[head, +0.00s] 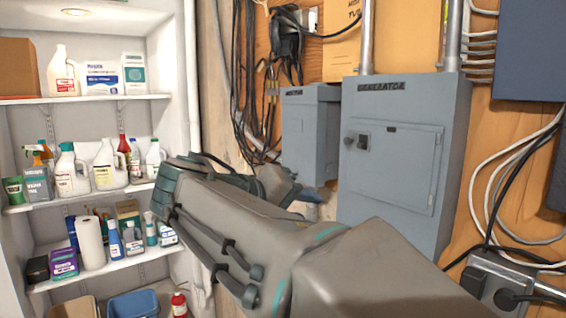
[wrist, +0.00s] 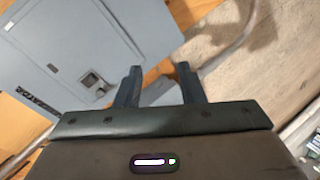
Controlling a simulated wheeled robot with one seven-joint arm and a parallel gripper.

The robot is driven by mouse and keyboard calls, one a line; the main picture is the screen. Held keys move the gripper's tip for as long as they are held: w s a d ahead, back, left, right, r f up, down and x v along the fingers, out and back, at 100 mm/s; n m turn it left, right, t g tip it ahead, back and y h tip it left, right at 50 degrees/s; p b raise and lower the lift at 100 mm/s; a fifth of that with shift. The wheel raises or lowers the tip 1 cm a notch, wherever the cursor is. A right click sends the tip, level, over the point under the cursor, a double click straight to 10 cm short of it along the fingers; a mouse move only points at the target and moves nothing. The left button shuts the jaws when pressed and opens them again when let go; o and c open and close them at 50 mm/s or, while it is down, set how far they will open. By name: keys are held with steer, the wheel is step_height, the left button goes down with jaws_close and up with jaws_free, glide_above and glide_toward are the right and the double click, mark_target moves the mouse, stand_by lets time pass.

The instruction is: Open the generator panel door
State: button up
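The generator panel (head: 453,150) is a grey wall box with "GENERATOR" lettered along its top. Its door (head: 405,185) looks closed, with a dark latch (head: 362,142) near the upper left and a small dark slot at the top. In the wrist view the panel door (wrist: 60,55) is at the left, with the latch (wrist: 92,82) just left of the fingers. My gripper (wrist: 157,75) is open and empty, its two fingers apart. In the head view my arm stretches left below the panel, and the fingertips are hard to make out.
A smaller grey box (head: 308,125) hangs left of the panel. Black cables (head: 258,80) hang on the wooden wall, and white and black cables (head: 510,190) loop at the right. White shelves (head: 95,198) with bottles stand at the left.

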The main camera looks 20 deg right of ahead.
mark_target(346, 142)
step_height(346, 142, up, 9)
steer(key=w+a+m+h+b, duration=0.1)
steer(key=a+m+h+b, duration=0.1)
steer(key=a+m+h, duration=0.15)
steer(key=shift+m+t+h, duration=0.25)
steer(key=shift+t+h, duration=0.05)
steer(key=shift+h, duration=0.15)
steer(key=x, duration=0.5)
steer(key=p+x, duration=0.1)
steer(key=x, duration=0.8)
steer(key=shift+s+d+r+p, duration=0.1)
steer(key=shift+d+r+p, duration=0.2)
steer(key=shift+d+p, duration=0.1)
steer(key=shift+a, duration=0.1)
jaws_close()
